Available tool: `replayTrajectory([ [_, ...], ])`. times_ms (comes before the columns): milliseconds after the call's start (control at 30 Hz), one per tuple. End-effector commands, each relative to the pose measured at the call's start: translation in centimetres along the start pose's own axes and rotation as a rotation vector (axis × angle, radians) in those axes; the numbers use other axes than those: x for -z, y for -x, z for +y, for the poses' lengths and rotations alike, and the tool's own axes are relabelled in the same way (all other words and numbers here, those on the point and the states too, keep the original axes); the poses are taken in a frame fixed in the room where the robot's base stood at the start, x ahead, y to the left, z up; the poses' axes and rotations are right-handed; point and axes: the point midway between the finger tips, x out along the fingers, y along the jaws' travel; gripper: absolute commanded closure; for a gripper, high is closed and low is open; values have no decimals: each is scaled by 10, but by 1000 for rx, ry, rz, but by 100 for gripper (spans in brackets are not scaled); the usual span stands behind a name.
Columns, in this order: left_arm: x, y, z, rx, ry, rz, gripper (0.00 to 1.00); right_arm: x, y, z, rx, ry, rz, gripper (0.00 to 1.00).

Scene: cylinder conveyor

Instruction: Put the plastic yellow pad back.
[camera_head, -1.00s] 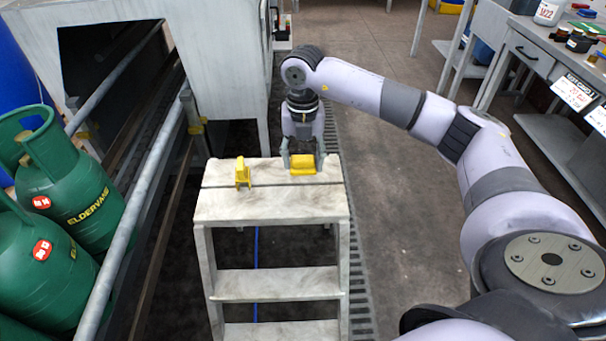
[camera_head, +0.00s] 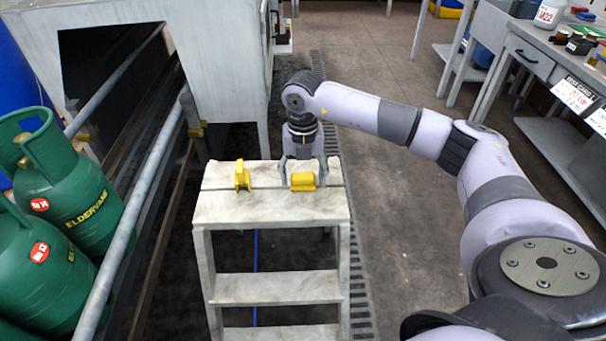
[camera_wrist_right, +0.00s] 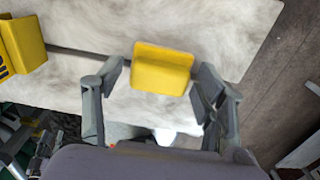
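Two yellow plastic pieces are on the top of a pale step stand (camera_head: 270,212). A yellow pad (camera_head: 303,181) lies on the right part of the top. In the right wrist view this pad (camera_wrist_right: 163,68) is blocky, just beyond and between the fingertips. My right gripper (camera_head: 302,177) is down at the stand top with a finger on each side of the pad. In the right wrist view its fingers (camera_wrist_right: 160,90) are spread, with gaps to the pad. The other yellow piece (camera_head: 243,175) stands upright to the left, partly visible in the wrist view (camera_wrist_right: 22,45). My left gripper is out of view.
Green gas cylinders (camera_head: 85,190) stand at the left behind a grey rail (camera_head: 130,185). A large pale machine housing (camera_head: 225,60) is behind. A workbench (camera_head: 530,50) with jars is at the back right. The floor right of the stand is clear.

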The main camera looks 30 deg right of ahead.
Motion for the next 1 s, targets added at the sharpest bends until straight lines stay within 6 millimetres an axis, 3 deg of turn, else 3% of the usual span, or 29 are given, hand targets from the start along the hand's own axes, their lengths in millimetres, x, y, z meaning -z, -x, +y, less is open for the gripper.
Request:
replayTrajectory([
  [367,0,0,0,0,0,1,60,0,1,0,0,0,0,29],
  [467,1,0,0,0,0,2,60,-1,10,1,-2,0,-2,29],
  [800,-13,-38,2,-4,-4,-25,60,-1,80,1,-3,0,-4,29],
  [1000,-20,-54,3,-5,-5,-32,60,0,110,0,-1,0,-1,29],
])
